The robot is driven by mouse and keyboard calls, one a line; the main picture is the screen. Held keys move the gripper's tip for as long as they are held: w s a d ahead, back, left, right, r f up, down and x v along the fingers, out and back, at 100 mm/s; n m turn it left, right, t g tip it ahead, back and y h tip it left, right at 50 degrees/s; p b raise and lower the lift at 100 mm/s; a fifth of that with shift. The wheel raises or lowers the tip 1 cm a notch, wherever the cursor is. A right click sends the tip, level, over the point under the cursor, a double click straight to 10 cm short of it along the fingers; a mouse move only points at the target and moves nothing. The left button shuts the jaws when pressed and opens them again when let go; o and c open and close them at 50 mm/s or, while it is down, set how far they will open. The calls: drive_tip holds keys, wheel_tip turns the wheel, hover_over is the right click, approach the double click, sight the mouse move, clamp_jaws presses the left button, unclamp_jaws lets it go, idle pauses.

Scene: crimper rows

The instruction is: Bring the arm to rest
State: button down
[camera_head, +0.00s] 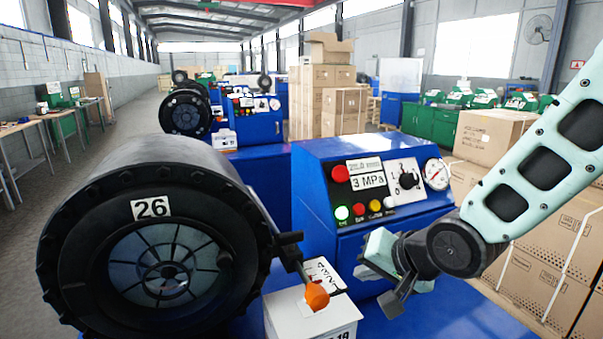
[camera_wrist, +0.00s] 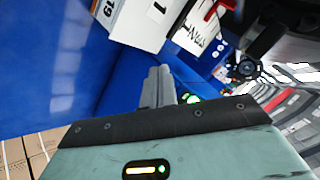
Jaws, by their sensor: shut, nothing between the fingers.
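My gripper (camera_head: 380,285) is in the head view at the lower right, in front of the blue control cabinet (camera_head: 322,190) of machine 26. Its fingers point to the left and down. In the wrist view the fingers (camera_wrist: 157,88) lie close together, with nothing between them. My gripper is apart from the white box (camera_head: 311,318) on the blue base, which stands to its left.
The black crimper head (camera_head: 150,160) labelled 26 fills the left. An orange knob (camera_head: 317,296) is above the white box. The panel has a red button (camera_head: 340,174), a dial (camera_head: 408,180) and a gauge (camera_head: 436,174). Cardboard boxes (camera_head: 490,135) stand right, behind my arm.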

drive_tip(key=s+d+n+g+h, duration=0.1)
drive_tip(key=s+n, duration=0.4)
drive_tip(key=s, duration=0.6)
drive_tip(key=s+d+n+g+h, duration=0.1)
drive_tip(key=s+n+g+h, duration=0.2)
drive_tip(key=s+n+g, duration=0.3)
drive_tip(key=s, duration=0.5)
drive_tip(key=shift+s+d+b, duration=0.25)
drive_tip(key=shift+s+b, duration=0.05)
drive_tip(key=shift+s, duration=0.1)
